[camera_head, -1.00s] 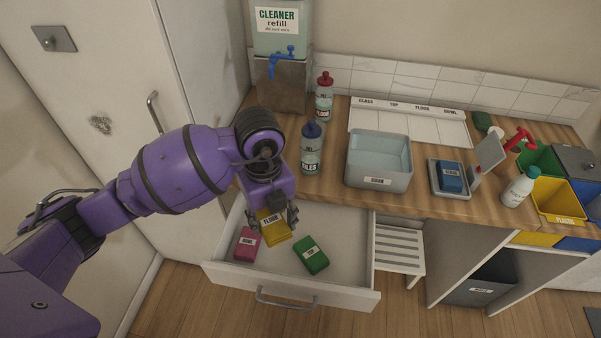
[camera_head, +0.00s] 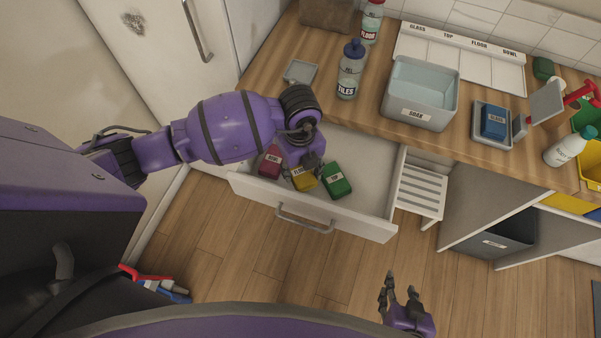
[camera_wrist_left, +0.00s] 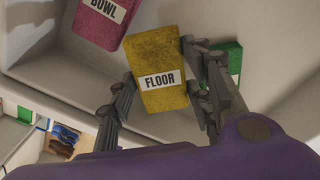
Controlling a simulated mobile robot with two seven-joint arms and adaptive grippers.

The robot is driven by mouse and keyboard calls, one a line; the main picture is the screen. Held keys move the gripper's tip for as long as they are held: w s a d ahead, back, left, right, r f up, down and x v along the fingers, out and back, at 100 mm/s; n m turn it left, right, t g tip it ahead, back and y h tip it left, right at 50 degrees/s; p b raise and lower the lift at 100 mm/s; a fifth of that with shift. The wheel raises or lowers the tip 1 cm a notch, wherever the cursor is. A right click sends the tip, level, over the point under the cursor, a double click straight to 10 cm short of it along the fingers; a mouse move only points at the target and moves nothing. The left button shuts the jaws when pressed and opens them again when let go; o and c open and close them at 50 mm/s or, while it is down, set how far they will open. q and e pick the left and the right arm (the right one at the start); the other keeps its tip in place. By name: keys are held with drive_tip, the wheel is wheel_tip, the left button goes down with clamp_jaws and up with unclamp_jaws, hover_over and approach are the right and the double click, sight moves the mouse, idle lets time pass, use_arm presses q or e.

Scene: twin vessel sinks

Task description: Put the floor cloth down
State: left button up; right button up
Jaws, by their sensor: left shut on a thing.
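The yellow floor cloth (camera_head: 303,180), labelled FLOOR, is inside the open drawer (camera_head: 345,222), between the pink bowl cloth (camera_head: 270,163) and the green top cloth (camera_head: 336,180). My left gripper (camera_head: 305,163) is shut on it from above. In the left wrist view, the floor cloth (camera_wrist_left: 158,60) sits between the two fingers, with the bowl cloth (camera_wrist_left: 106,18) and part of the top cloth (camera_wrist_left: 232,60) beside it. I cannot tell whether it touches the drawer bottom. My right gripper (camera_head: 399,292) is open and empty above the floor at the bottom.
On the wooden counter stand a TILES bottle (camera_head: 351,70), a soak basin (camera_head: 419,92), a small grey tray (camera_head: 300,72) and a blue cloth (camera_head: 493,122) on another tray. A slatted rack (camera_head: 421,190) is right of the drawer. The drawer's right part is clear.

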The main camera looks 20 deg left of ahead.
sight(300, 171)
use_arm(q)
drive_tip(key=shift+f, duration=1.7)
drive_tip(key=shift+f, duration=0.2)
drive_tip(key=o, duration=0.8)
drive_tip(key=shift+c, duration=0.2)
wheel_tip(300, 171, up, 12)
drive_tip(key=shift+r+p, duration=0.2)
drive_tip(key=shift+p, duration=0.2)
